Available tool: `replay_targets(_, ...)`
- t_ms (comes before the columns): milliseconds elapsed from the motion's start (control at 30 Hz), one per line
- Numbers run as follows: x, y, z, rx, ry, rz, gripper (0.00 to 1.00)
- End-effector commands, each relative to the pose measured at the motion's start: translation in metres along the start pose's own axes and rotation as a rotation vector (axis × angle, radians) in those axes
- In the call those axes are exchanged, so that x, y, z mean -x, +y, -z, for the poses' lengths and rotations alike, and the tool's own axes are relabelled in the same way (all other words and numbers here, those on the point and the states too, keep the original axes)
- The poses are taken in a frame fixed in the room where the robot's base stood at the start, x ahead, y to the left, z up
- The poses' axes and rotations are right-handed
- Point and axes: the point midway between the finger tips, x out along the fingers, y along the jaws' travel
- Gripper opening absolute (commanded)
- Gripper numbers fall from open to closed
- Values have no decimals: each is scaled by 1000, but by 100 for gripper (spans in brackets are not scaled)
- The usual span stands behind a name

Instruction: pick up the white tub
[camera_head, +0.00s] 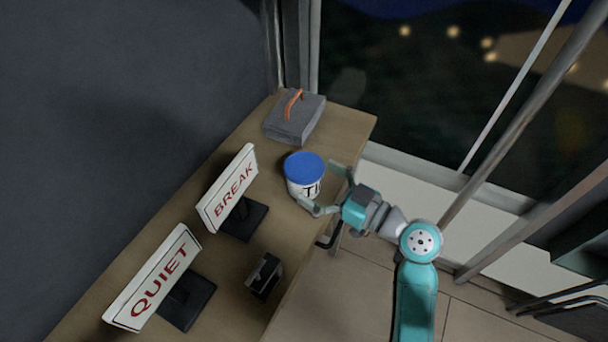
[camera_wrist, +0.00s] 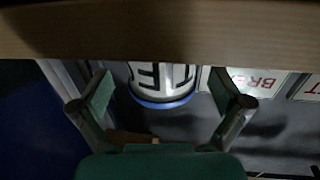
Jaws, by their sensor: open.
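The white tub (camera_head: 300,186) with a blue lid and dark lettering stands on the wooden counter (camera_head: 345,128), near its right edge. My gripper (camera_head: 322,189) is open, with its two fingers spread on the tub's near right side. In the wrist view the tub (camera_wrist: 162,80) appears upside down between the two fingers of my gripper (camera_wrist: 162,95). The counter edge (camera_wrist: 160,30) crosses the top of that view and hides part of the tub. I cannot tell whether either finger touches it.
A grey case (camera_head: 294,121) with an orange handle sits behind the tub. A BREAK sign (camera_head: 228,187) and a QUIET sign (camera_head: 152,279) stand to the left on dark bases. A small black object (camera_head: 263,275) lies near the front edge. Floor is open below the counter.

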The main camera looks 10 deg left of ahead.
Motion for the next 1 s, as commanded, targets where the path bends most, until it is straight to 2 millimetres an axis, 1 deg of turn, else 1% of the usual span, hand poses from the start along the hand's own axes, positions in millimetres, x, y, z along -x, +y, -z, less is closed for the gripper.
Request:
replay_targets(33,-9,-2,0,1,1,4,100)
replay_targets(100,-19,-3,1,1,1,3,100)
replay_targets(200,-29,-2,0,0,0,1,100)
replay_targets(333,-34,-2,0,-1,1,1,100)
replay_targets(533,-34,-2,0,-1,1,0,100)
replay_targets(567,-34,-2,0,-1,1,0,92)
replay_targets(600,-34,-2,0,0,1,0,82)
replay_targets(667,-34,-2,0,0,1,0,68)
replay_targets(700,-34,-2,0,0,1,0,57)
replay_targets(767,-34,-2,0,0,0,0,42)
replay_targets(800,-34,-2,0,0,0,-1,38)
replay_targets(1000,-34,-2,0,0,1,-1,38)
